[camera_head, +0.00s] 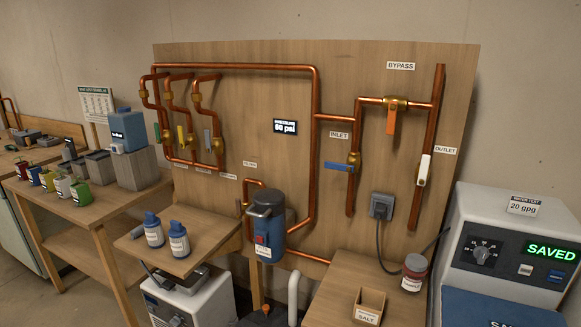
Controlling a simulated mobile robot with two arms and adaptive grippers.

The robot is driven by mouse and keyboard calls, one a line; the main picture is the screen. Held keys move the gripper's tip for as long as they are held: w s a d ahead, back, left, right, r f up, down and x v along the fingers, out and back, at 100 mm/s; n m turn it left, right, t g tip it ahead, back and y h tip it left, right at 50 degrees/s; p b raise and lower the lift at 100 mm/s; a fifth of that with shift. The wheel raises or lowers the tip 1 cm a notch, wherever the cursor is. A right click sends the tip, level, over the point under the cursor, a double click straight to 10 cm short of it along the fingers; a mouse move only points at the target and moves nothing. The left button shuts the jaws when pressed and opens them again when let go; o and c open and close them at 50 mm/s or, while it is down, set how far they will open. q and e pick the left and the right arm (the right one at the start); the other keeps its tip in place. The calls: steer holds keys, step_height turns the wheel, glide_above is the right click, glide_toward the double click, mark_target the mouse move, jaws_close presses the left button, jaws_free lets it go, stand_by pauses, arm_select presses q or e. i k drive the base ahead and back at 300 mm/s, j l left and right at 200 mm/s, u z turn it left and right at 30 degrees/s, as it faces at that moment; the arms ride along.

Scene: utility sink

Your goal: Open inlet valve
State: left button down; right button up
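The inlet valve has a blue lever handle (339,167) that points left, roughly level and across its vertical copper pipe. Its brass body (354,158) sits on that pipe, just right of and below the INLET label (339,135). The orange bypass handle (391,122) hangs down from a level pipe, under the BYPASS label (401,66). The white outlet handle (424,170) stands upright along its vertical pipe. Neither of my grippers shows in the head view.
A wooden panel (260,95) carries the copper pipes and a display reading 60 psi (285,127). A grey socket (382,205) with a cable is below the inlet valve. A low wooden table (335,280) holds a jar (414,272) and a salt box (369,305). A blue-grey canister (267,225) stands left.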

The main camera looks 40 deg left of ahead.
mark_target(350, 167)
steer(key=u, duration=1.1)
